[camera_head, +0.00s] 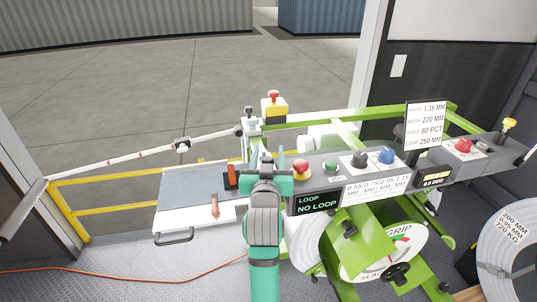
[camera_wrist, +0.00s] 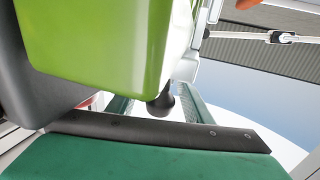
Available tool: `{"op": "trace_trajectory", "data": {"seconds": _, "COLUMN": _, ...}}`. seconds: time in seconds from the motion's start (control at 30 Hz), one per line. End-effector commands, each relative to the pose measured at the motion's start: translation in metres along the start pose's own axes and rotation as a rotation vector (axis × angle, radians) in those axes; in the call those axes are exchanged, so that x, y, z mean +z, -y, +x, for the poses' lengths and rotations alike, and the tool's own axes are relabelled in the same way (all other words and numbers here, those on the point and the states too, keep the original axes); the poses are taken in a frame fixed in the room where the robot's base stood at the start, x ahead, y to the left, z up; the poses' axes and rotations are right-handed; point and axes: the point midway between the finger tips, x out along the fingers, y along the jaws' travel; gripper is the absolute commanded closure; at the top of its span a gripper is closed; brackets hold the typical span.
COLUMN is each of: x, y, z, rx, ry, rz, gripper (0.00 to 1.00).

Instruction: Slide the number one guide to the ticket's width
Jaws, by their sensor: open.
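The ticket (camera_head: 427,125) is a white card standing at the right and reads gauge 1.15 mm, width 220 mm, speed 80 pct, loop 250 mm. I cannot tell which is the number one guide; no number is readable. In the wrist view my gripper (camera_wrist: 158,108) is open, with a dark knob (camera_wrist: 161,102) showing between the teal fingers.
A lime green machine part (camera_wrist: 100,40) fills much of the wrist view, close to my gripper. A control panel (camera_head: 345,165) with buttons and a "no loop" display (camera_head: 317,203) lies to the right. A white bar (camera_head: 130,158) with red marks crosses behind the table. An orange cable lies on the floor.

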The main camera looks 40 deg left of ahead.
Motion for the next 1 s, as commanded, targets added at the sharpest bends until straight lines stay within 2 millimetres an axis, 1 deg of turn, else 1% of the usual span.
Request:
{"op": "trace_trajectory", "data": {"seconds": 0.13, "x": 0.000, "y": 0.000, "z": 0.000, "rx": 0.000, "ry": 0.000, "rz": 0.000, "gripper": 0.54}}
{"op": "trace_trajectory", "data": {"seconds": 0.17, "x": 0.000, "y": 0.000, "z": 0.000, "rx": 0.000, "ry": 0.000, "rz": 0.000, "gripper": 0.59}}
{"op": "trace_trajectory", "data": {"seconds": 0.2, "x": 0.000, "y": 0.000, "z": 0.000, "rx": 0.000, "ry": 0.000, "rz": 0.000, "gripper": 0.68}}
{"op": "trace_trajectory", "data": {"seconds": 0.27, "x": 0.000, "y": 0.000, "z": 0.000, "rx": 0.001, "ry": 0.000, "rz": 0.000, "gripper": 0.83}}
{"op": "trace_trajectory", "data": {"seconds": 0.3, "x": 0.000, "y": -0.001, "z": 0.000, "rx": 0.002, "ry": 0.000, "rz": 0.000, "gripper": 0.92}}
{"op": "trace_trajectory", "data": {"seconds": 0.33, "x": 0.000, "y": -0.001, "z": 0.000, "rx": 0.002, "ry": 0.000, "rz": 0.000, "gripper": 0.99}}
{"op": "trace_trajectory", "data": {"seconds": 0.37, "x": 0.000, "y": -0.002, "z": 0.000, "rx": 0.003, "ry": 0.000, "rz": 0.000, "gripper": 1.00}}
{"op": "trace_trajectory", "data": {"seconds": 0.47, "x": 0.000, "y": -0.004, "z": -0.003, "rx": 0.006, "ry": 0.001, "rz": -0.001, "gripper": 1.00}}
{"op": "trace_trajectory", "data": {"seconds": 0.57, "x": 0.001, "y": -0.007, "z": -0.010, "rx": 0.009, "ry": 0.001, "rz": -0.001, "gripper": 1.00}}
{"op": "trace_trajectory", "data": {"seconds": 0.77, "x": 0.001, "y": -0.008, "z": -0.010, "rx": 0.012, "ry": 0.002, "rz": -0.002, "gripper": 1.00}}
{"op": "trace_trajectory", "data": {"seconds": 0.8, "x": 0.001, "y": -0.009, "z": -0.010, "rx": 0.012, "ry": 0.002, "rz": -0.002, "gripper": 0.64}}
{"op": "trace_trajectory", "data": {"seconds": 0.83, "x": 0.001, "y": -0.009, "z": -0.010, "rx": 0.012, "ry": 0.002, "rz": -0.002, "gripper": 0.57}}
{"op": "trace_trajectory", "data": {"seconds": 0.87, "x": 0.001, "y": -0.008, "z": -0.010, "rx": 0.011, "ry": 0.002, "rz": -0.001, "gripper": 0.54}}
{"op": "trace_trajectory", "data": {"seconds": 1.0, "x": 0.000, "y": -0.007, "z": -0.010, "rx": 0.008, "ry": 0.001, "rz": -0.001, "gripper": 0.54}}
